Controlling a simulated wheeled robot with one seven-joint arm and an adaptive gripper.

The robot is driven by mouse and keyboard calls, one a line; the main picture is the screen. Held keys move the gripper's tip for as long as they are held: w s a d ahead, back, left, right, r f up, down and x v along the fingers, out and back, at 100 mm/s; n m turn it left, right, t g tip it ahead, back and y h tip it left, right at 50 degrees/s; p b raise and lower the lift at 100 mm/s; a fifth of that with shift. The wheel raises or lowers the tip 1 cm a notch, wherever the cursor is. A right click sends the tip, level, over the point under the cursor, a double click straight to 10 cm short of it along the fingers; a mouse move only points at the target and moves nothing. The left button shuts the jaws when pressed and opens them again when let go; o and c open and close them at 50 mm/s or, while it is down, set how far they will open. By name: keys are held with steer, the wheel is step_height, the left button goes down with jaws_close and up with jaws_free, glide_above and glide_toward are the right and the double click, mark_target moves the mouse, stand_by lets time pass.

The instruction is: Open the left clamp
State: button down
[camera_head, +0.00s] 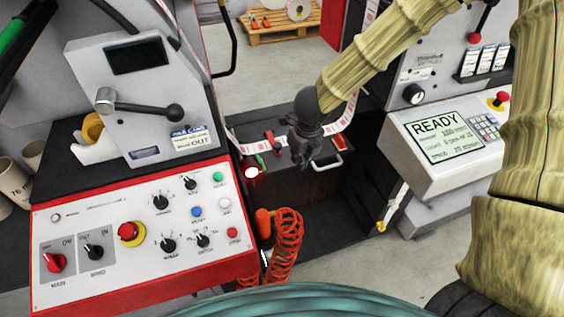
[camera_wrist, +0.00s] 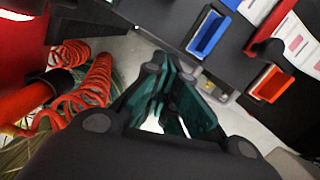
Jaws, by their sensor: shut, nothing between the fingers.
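My gripper (camera_head: 301,160) hangs over the splice area between the two machine cabinets, fingers shut and empty. Its dark fingers also show in the wrist view (camera_wrist: 168,108), pointing toward the table edge. A red clamp bar (camera_head: 270,141) lies across the printed label strip (camera_head: 254,148), just left of my gripper; I take it for the left clamp. A red bar (camera_wrist: 274,22) with a black lever end (camera_wrist: 268,48) shows at the upper right of the wrist view, apart from my fingers. I cannot tell which clamp that is. My gripper and arm hide part of the strip.
A blue tray (camera_wrist: 210,33) and an orange tray (camera_wrist: 270,82) are fixed along the table edge. A coiled orange hose (camera_head: 287,238) hangs at the front. The control panel (camera_head: 110,270) stands left, the READY display (camera_head: 443,135) right. A dark gap lies below my gripper.

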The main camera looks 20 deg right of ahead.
steer(key=w+a+r+m+y+b, duration=0.1)
steer(key=w+a+r+m+y, duration=0.15)
steer(key=r+m, duration=0.4)
steer(key=shift+n+t+h, duration=0.25)
steer(key=shift+n+t, duration=0.05)
steer(key=shift+n, duration=0.15)
steer(key=x, duration=0.6)
steer(key=b+x, duration=0.1)
steer(key=x, duration=0.3)
steer(key=shift+w+d+r, duration=0.1)
steer(key=shift+w, duration=0.3)
steer(key=shift+d, duration=0.1)
steer(key=shift+r+p, duration=0.45)
steer(key=shift+p, duration=0.55)
